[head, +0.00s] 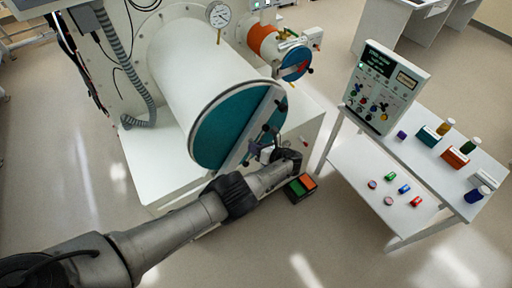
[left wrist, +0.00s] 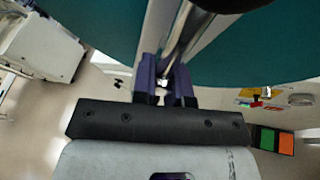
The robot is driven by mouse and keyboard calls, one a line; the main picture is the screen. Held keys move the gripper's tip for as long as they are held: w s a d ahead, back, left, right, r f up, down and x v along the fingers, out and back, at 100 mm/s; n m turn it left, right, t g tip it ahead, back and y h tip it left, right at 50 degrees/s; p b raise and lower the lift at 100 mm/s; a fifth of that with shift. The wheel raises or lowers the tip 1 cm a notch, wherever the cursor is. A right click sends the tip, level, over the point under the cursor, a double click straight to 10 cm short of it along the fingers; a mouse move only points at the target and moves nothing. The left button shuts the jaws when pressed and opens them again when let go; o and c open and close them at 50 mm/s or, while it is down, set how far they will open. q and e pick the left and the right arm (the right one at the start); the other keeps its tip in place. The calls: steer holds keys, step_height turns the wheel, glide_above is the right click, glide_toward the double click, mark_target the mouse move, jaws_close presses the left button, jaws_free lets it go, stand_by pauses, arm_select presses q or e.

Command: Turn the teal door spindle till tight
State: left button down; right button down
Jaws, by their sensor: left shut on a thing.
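The large round teal door (head: 221,135) closes the end of the white cylinder and also fills the top of the left wrist view (left wrist: 262,50). A pale bar crosses the door, and the spindle (head: 267,130) with dark-knobbed handles stands at its middle. My left gripper (head: 262,152) is at the lower side of the spindle. In the left wrist view its purple fingers (left wrist: 166,86) are shut on a metal spindle handle (left wrist: 186,35). The fingers and wrist partly hide the spindle's hub. My right gripper is not in view.
A smaller port with an orange band (head: 262,40) and blue door (head: 295,64) is behind right. A white table (head: 348,165) at right holds a control panel (head: 386,88), jars and small boxes. A green and orange floor box (head: 300,188) lies below the gripper.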

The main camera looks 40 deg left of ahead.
arm_select(q)
steer(key=c, duration=1.2)
jaws_free()
steer(key=shift+o, duration=0.2)
steer(key=shift+d, duration=0.1)
steer(key=v, duration=1.3)
steer(key=shift+d+b, duration=0.25)
steer(key=shift+b, duration=0.1)
steer(key=shift+s+r, duration=0.1)
steer(key=shift+r, duration=0.05)
